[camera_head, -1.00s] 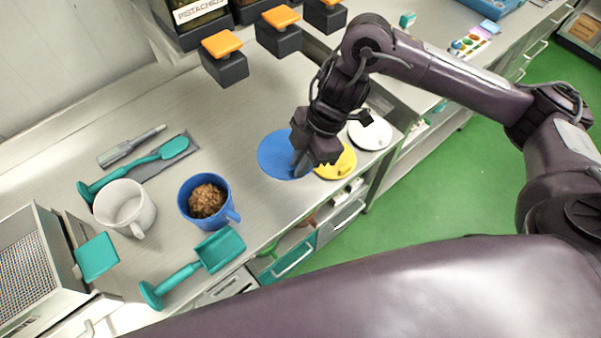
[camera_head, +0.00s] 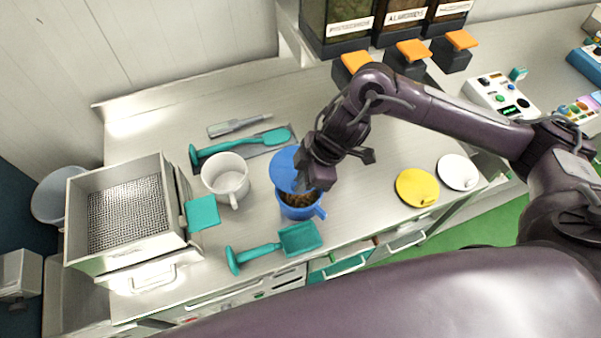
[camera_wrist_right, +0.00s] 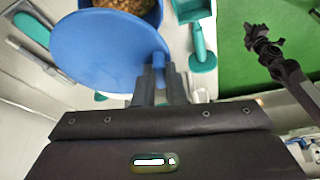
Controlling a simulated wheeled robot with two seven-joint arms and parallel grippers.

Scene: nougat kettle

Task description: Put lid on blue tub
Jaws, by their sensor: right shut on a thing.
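The blue tub (camera_head: 299,211) stands on the steel counter with a handle at its right side and brown crumbly filling inside. The filling also shows in the right wrist view (camera_wrist_right: 124,5). My right gripper (camera_head: 304,186) is shut on the knob of the round blue lid (camera_head: 286,168). The lid is above the tub's far part and looks tilted in the head view; part of the filling stays uncovered. The lid fills much of the right wrist view (camera_wrist_right: 105,50), its knob (camera_wrist_right: 157,62) between the fingers. Whether lid and rim touch, I cannot tell.
A white mug (camera_head: 226,178) stands left of the tub. A teal scoop (camera_head: 298,238) lies in front, and a teal spatula (camera_head: 240,146) behind. A yellow lid (camera_head: 416,188) and a white lid (camera_head: 458,172) lie to the right. Dispensers with orange levers (camera_head: 413,50) stand behind.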

